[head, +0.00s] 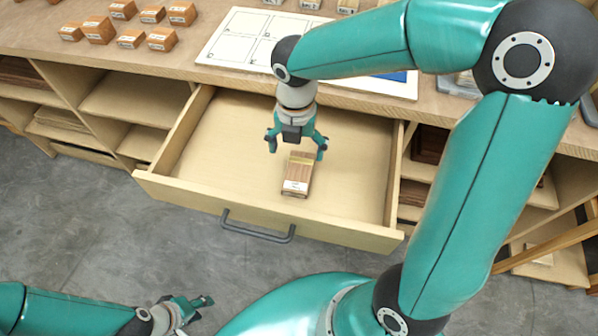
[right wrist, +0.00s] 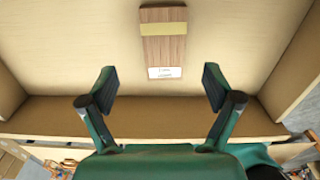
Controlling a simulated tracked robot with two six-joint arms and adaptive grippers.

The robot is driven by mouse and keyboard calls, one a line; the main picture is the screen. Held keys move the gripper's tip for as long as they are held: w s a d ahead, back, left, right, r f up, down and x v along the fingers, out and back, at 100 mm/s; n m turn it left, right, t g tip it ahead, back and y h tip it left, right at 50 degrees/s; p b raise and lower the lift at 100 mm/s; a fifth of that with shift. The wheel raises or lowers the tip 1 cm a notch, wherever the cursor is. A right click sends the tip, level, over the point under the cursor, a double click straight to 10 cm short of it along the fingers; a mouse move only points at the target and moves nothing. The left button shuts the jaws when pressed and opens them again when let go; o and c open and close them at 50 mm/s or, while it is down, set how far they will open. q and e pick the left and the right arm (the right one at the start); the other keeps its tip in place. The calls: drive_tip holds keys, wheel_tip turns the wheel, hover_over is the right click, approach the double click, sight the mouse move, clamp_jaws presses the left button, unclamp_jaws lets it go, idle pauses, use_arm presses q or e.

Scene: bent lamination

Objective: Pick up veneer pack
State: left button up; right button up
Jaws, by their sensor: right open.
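The veneer pack (head: 299,173), a small brown wooden block with a yellow band and a white label at its near end, lies flat in the open drawer (head: 217,140). In the right wrist view the pack (right wrist: 164,47) is at the top centre, beyond the fingertips. My right gripper (head: 297,147) points down over the drawer at the pack's far end, its fingers spread and empty. In the right wrist view the right gripper (right wrist: 159,88) shows a wide gap with nothing in it. My left gripper (head: 204,306) is at the bottom left, over the floor, away from the drawer.
The drawer front with its grey handle (head: 257,229) faces me, and side walls flank the pack. The rest of the drawer floor is bare. On the bench above lie several small wooden blocks (head: 98,29) and a white marked board (head: 238,28). Shelves (head: 125,100) flank the drawer.

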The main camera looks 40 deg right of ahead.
sight(298, 171)
drive_tip(key=f, duration=0.4)
drive_tip(key=s+f+b, duration=0.1)
drive_tip(key=f, duration=0.1)
drive_tip(key=shift+f, duration=0.15)
drive_tip(key=shift+w+f, duration=0.15)
drive_tip(key=shift+f, duration=0.25)
drive_tip(key=c, duration=1.3)
drive_tip(key=shift+r, duration=0.25)
